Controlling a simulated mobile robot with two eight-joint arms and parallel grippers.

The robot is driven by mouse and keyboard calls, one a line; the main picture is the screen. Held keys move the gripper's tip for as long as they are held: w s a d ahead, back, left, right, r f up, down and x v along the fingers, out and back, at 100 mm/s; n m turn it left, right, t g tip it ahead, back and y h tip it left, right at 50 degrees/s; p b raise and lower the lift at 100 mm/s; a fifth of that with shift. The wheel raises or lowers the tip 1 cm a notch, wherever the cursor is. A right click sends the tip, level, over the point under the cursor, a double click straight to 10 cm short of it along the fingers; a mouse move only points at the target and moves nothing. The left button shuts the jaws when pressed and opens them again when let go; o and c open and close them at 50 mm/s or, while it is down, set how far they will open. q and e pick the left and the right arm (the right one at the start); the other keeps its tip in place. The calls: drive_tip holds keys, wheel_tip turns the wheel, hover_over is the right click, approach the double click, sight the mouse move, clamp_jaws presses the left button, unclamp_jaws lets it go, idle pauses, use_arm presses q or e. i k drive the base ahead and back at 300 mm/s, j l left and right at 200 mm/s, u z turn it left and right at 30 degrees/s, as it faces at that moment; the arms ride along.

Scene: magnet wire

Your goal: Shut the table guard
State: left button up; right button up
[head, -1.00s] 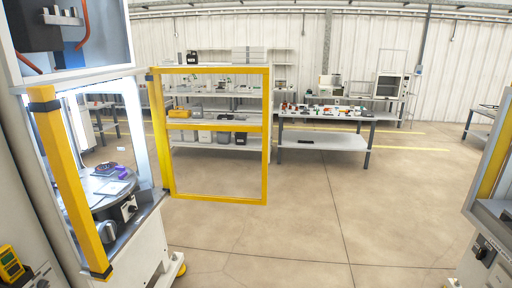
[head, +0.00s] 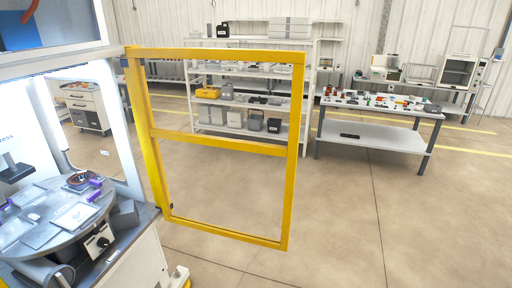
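The table guard (head: 291,160) is a yellow frame with a crossbar and clear middle. It stands wide open in the head view, swung out from the machine on the left. Its hinge side is at the yellow post (head: 150,150) beside the machine opening. The round grey table (head: 62,240) inside the machine is uncovered, with flat plates and small purple parts on it. Neither of my grippers shows in the head view.
A black knob box (head: 99,241) sits at the machine's front edge. A shelf unit (head: 191,110) and a workbench (head: 372,140) with small items stand behind the guard. The floor right of the guard (head: 400,220) is clear.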

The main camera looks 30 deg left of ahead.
sight(299, 59)
drive_tip(key=i+l, duration=0.15)
drive_tip(key=i, duration=0.3)
drive_tip(key=i+l+u, duration=0.15)
drive_tip(key=i, duration=0.3)
drive_tip(key=i+l, duration=0.25)
drive_tip(key=i, duration=0.2)
drive_tip(key=i+l+u, duration=0.1)
drive_tip(key=u, duration=0.4)
drive_tip(key=i+l+u, duration=0.25)
drive_tip(key=u, duration=0.25)
drive_tip(key=i+l+u, duration=0.25)
drive_tip(key=u, duration=0.25)
drive_tip(key=i+l+u, duration=0.15)
drive_tip(key=u, duration=0.35)
drive_tip(key=i+l+u, duration=0.1)
drive_tip(key=u, duration=0.4)
drive_tip(key=i+l+u, duration=0.1)
drive_tip(key=l+u, duration=0.2)
drive_tip(key=u, duration=0.15)
drive_tip(key=i+l+u, duration=0.2)
drive_tip(key=u, duration=0.2)
drive_tip(key=i+l+u, duration=0.15)
drive_tip(key=l+u, duration=0.2)
drive_tip(key=k+u, duration=0.1)
drive_tip(key=k, duration=0.4)
drive_tip(key=i, duration=0.15)
